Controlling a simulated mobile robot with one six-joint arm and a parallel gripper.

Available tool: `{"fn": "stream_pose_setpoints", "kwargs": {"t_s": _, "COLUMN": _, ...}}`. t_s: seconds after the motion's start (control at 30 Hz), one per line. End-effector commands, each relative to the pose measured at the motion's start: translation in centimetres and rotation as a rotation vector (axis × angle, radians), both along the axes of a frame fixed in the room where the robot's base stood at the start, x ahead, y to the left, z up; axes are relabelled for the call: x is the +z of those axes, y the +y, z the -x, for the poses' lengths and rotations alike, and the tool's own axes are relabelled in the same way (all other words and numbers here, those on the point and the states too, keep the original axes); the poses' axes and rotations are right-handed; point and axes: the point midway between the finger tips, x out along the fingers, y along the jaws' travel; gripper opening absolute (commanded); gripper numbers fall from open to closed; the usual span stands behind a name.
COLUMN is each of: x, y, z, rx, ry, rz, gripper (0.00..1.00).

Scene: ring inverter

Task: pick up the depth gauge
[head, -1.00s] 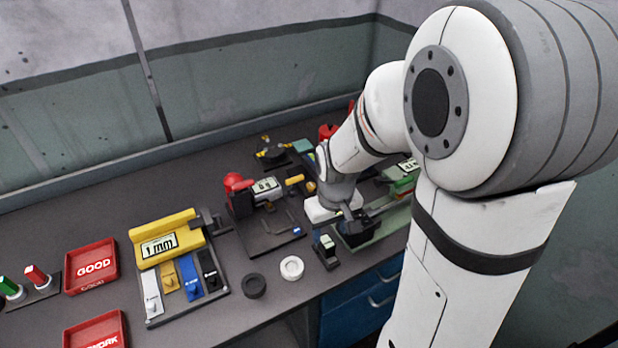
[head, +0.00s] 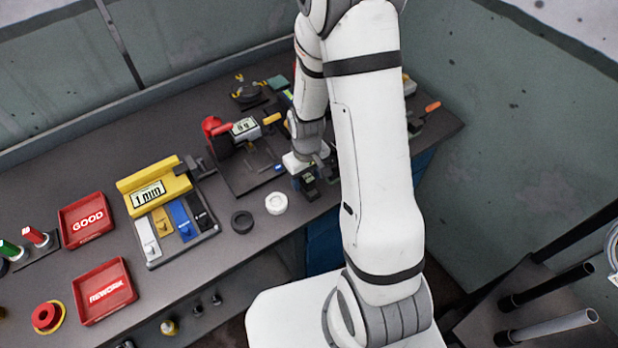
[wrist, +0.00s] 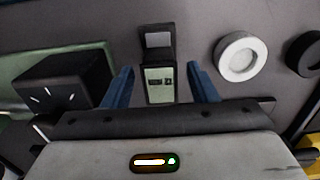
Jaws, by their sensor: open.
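The depth gauge appears to be the small dark block with a pale green display (wrist: 159,82), standing near the bench's front edge. In the head view it is the small dark device (head: 309,187) just below my gripper (head: 305,172), partly covered by it. In the wrist view my gripper (wrist: 161,72) is open, with one blue finger on each side of the gauge. A gap shows between each finger and the gauge, so nothing is held. The exact height of the fingertips over it is hard to tell.
A white ring (head: 276,203) and a black ring (head: 242,221) lie to the left. A dark block (wrist: 65,82) is close to the left finger. The yellow 1 mm station (head: 155,190) and red trays (head: 86,220) are farther left.

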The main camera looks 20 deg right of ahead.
Motion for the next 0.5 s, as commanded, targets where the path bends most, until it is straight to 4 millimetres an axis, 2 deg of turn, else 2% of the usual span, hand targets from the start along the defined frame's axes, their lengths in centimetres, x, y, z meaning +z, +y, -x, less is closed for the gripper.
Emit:
{"fn": "stream_pose_setpoints", "kwargs": {"t_s": 0.2, "x": -1.9, "y": 0.0, "z": 0.0, "rx": 0.000, "ry": 0.002, "rz": -0.002, "gripper": 0.53}}
{"fn": "stream_pose_setpoints", "kwargs": {"t_s": 0.5, "x": -2.2, "y": 0.1, "z": 0.0, "rx": 0.001, "ry": -0.002, "rz": -0.002, "gripper": 0.53}}
